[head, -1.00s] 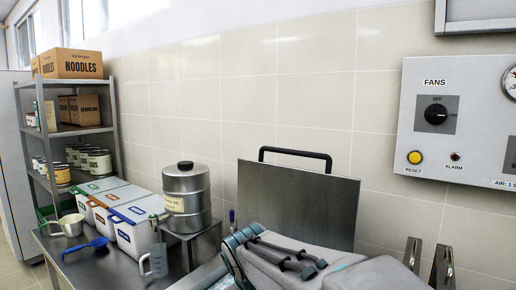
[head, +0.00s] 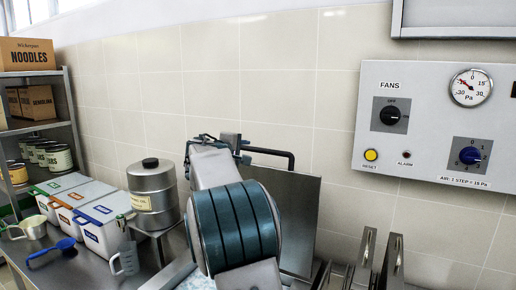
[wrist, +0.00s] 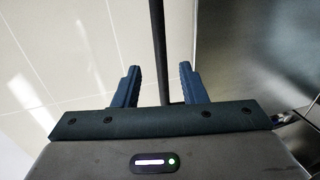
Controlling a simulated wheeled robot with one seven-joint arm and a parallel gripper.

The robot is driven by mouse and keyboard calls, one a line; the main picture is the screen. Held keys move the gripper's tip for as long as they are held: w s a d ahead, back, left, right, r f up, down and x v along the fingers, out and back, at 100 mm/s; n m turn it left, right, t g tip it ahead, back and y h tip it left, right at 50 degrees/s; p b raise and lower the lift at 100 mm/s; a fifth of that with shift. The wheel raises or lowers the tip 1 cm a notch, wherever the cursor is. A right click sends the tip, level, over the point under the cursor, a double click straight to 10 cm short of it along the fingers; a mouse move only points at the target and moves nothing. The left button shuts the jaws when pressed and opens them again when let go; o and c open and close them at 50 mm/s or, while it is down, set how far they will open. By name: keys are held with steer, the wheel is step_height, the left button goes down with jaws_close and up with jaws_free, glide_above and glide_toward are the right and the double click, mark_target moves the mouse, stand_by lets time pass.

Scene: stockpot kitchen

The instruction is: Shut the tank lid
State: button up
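The tank lid (head: 304,215) is a flat steel panel standing upright, open, against the tiled wall. My arm covers its left part in the head view. Its black bar handle (head: 291,160) runs along the top edge, and only the right end shows there. In the wrist view the lid (wrist: 255,50) fills the right side and the handle (wrist: 159,35) runs up between my fingers. My gripper (wrist: 159,70) is open, with a gap on both sides of the bar.
A steel canister (head: 152,198) stands left of my arm, beside white bins (head: 103,235) with coloured labels. A measuring jug (head: 125,258) and blue scoop (head: 52,252) lie in front. A control panel (head: 437,125) hangs on the right wall. Upright metal tongs-like pieces (head: 392,262) stand below it.

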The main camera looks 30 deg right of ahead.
mark_target(257, 151)
steer(key=p+x, duration=0.4)
steer(key=x, duration=0.6)
steer(key=shift+w+d+f, duration=0.15)
steer(key=shift+w+d, duration=0.05)
steer(key=shift+d, duration=0.1)
jaws_close()
